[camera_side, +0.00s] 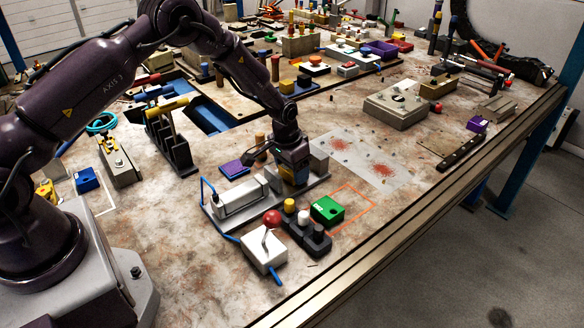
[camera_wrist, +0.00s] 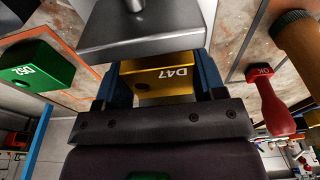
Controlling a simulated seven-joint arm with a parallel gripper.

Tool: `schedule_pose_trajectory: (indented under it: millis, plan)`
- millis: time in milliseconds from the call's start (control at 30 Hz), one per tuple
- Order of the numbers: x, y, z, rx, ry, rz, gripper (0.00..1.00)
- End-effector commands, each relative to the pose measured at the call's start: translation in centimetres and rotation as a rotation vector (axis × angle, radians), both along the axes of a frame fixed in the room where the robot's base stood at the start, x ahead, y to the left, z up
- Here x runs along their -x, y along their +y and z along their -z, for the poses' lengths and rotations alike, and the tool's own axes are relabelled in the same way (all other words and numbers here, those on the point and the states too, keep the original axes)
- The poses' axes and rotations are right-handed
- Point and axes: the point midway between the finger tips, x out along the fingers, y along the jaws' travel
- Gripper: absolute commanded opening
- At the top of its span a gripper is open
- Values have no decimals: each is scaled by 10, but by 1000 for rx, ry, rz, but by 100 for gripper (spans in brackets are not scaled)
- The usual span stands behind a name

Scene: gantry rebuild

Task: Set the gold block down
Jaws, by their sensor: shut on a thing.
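My gripper (camera_side: 292,174) is shut on the gold block (camera_wrist: 160,78), which is marked D47 and sits between the two blue fingers in the wrist view. In the side view it hangs at or just above a grey metal fixture (camera_side: 215,222) with a pneumatic cylinder (camera_side: 240,196). I cannot tell whether the block touches the fixture. A grey metal plate (camera_wrist: 140,30) with a rod stands close in front of the block in the wrist view.
A green block (camera_side: 327,208) marked D52 sits at an orange-outlined area (camera_side: 372,205); it also shows in the wrist view (camera_wrist: 38,65). A black rack (camera_side: 306,236) with knobs and a white lever box (camera_side: 264,250) stand in front. A red-handled stamp (camera_wrist: 270,105) is at right.

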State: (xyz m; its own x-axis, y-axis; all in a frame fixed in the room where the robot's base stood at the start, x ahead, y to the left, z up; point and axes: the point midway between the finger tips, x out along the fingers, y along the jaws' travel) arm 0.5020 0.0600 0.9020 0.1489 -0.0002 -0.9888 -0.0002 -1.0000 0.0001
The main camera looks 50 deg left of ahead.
Motion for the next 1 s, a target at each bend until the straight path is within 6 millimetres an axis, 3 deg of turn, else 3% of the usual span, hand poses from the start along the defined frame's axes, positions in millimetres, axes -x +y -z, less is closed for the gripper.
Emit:
schedule_pose_trajectory:
  millis: [333, 367, 433, 467, 767, 1000]
  plan:
    - [0, 0, 3, 0, -2, 0, 35]
    - [0, 0, 3, 0, -1, 0, 70]
    - [0, 0, 2, 0, -1, 0, 87]
    - [0, 0, 2, 0, -1, 0, 89]
    - [0, 0, 0, 0, -1, 0, 89]
    - [4, 0, -36, -1, -5, 0, 89]
